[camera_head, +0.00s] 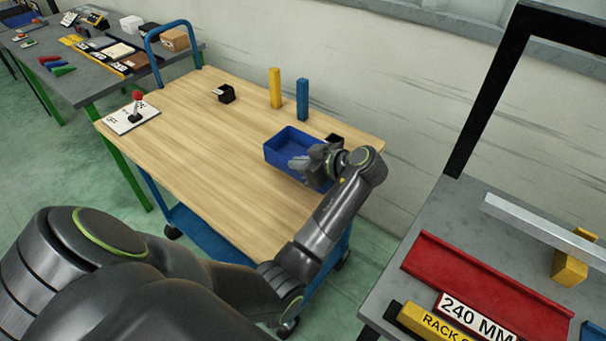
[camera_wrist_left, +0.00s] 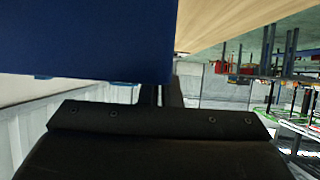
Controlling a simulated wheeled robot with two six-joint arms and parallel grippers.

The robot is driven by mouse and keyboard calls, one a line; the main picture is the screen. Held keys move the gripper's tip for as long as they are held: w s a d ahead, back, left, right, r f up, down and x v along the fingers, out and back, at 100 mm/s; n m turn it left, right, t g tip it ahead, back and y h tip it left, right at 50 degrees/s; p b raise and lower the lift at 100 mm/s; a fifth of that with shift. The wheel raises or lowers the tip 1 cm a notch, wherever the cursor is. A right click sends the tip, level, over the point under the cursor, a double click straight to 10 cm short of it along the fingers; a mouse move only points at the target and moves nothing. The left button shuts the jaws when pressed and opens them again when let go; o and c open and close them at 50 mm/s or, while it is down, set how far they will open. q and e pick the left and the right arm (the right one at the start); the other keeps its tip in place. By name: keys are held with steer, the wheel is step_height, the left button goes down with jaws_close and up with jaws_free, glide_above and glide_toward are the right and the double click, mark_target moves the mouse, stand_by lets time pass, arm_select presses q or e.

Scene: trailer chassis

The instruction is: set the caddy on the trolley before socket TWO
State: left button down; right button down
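The caddy (camera_head: 277,151), an open blue bin, is at the right end of the wooden trolley top (camera_head: 200,135). My left gripper (camera_head: 300,163) is at the caddy's right end, its fingers over or against the rim. I cannot tell whether they are closed on the wall. In the left wrist view a blue surface (camera_wrist_left: 85,40), likely the caddy, fills the upper left close to the camera. One small black block (camera_head: 227,94) stands at the back of the top. Another black block (camera_head: 336,139) is partly hidden behind my gripper. No socket label is readable. My right gripper is not in view.
A yellow post (camera_head: 275,88) and a blue post (camera_head: 302,100) stand at the trolley's back edge. A red-knobbed lever on a white plate (camera_head: 132,115) is at its left end. The middle is clear. A grey bench with a red tray (camera_head: 480,290) is at right.

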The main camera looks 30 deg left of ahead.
mark_target(295, 177)
arm_select(q)
steer(key=shift+f, duration=0.9)
step_height(295, 177, down, 2)
steer(key=shift+f, duration=0.75)
steer(key=c, duration=1.6)
jaws_free()
steer(key=shift+c, duration=0.2)
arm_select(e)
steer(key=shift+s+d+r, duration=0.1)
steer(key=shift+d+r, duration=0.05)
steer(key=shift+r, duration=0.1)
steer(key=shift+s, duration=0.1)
